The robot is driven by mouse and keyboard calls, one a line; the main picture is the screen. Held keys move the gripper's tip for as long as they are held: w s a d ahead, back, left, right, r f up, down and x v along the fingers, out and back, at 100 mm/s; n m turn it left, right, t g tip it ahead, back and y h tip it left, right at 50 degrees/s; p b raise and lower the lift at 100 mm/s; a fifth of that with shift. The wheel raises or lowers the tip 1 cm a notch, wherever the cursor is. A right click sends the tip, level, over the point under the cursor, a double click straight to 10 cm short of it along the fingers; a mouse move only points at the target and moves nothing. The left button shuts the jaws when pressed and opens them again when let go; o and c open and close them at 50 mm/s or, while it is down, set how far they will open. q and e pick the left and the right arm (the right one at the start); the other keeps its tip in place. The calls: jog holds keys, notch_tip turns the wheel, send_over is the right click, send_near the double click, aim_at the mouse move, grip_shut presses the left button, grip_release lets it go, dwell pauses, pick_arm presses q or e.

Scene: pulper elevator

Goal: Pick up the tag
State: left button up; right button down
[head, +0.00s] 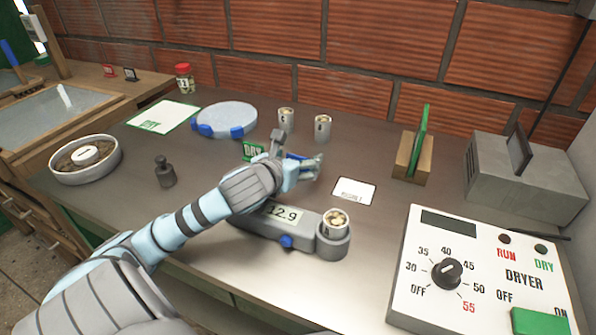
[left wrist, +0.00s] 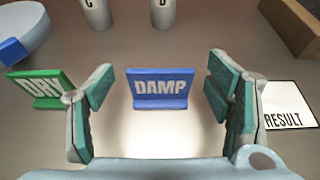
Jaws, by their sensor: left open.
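A blue tag reading DAMP (left wrist: 160,82) stands upright on the bench in the left wrist view, centred between the fingers of my left gripper (left wrist: 161,98). The fingers are open, one to each side and apart from it. In the head view my left gripper (head: 297,155) is low over the bench and mostly hides the blue tag. A green tag reading DRY (left wrist: 42,90) stands just outside the left finger; it also shows in the head view (head: 253,151). My right gripper is out of view.
A white RESULT card (head: 353,191) lies right of the gripper. Two cups (head: 322,127) and a round pale plate (head: 225,118) stand behind. The moisture meter reading 12.9 (head: 283,214) is in front, under my arm. The dryer panel (head: 470,270) is at front right.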

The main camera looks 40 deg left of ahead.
pick_arm(q)
jog(key=shift+s+r, duration=0.1)
jog(key=shift+s, duration=0.05)
jog(key=c, duration=1)
